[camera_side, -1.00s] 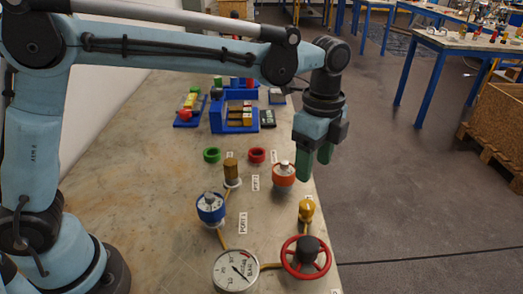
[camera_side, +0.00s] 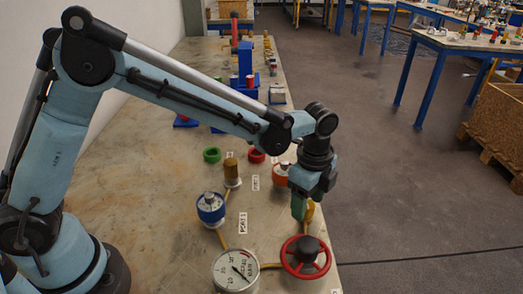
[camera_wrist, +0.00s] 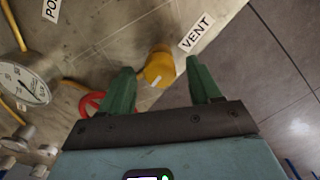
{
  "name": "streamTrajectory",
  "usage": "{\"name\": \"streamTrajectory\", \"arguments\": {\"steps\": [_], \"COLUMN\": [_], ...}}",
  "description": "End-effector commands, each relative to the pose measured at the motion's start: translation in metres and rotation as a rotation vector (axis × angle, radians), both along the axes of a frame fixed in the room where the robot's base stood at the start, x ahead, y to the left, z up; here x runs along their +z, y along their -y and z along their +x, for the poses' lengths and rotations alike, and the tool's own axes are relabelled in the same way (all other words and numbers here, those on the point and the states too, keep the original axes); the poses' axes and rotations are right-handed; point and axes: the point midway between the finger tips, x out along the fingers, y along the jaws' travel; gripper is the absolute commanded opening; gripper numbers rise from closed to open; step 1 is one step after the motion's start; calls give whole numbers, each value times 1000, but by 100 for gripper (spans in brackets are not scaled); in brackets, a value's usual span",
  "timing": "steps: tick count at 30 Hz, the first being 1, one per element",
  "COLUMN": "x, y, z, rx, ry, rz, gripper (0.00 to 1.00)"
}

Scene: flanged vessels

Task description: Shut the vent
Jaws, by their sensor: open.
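A yellow vent knob (camera_wrist: 159,65) with a pale line on it stands beside a white label (camera_wrist: 196,33) reading VENT, near the table edge. In the side view the knob (camera_side: 311,212) is partly hidden behind my gripper. My gripper (camera_side: 299,213) points down with its green fingers open and empty. In the wrist view the knob appears between the two fingertips (camera_wrist: 158,68), beyond them; I cannot tell the exact height gap.
A red handwheel (camera_side: 305,268) stands just in front of the gripper. A pressure gauge (camera_side: 235,270) is left of it. A blue-collared valve (camera_side: 211,208), an orange-collared valve (camera_side: 281,172) and a brown knob (camera_side: 231,170) stand around. Bare table lies at left.

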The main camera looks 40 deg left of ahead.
Motion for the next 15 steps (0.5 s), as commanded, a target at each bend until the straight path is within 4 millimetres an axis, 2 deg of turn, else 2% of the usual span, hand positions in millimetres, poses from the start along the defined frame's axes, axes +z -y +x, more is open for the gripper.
{"name": "streamTrajectory", "arguments": {"steps": [2,13,15], "x": [0,0,0], "y": [0,0,0], "z": [0,0,0], "rx": [0,0,1], "ry": [0,0,0], "rz": [0,0,0], "gripper": [63,7,7]}}
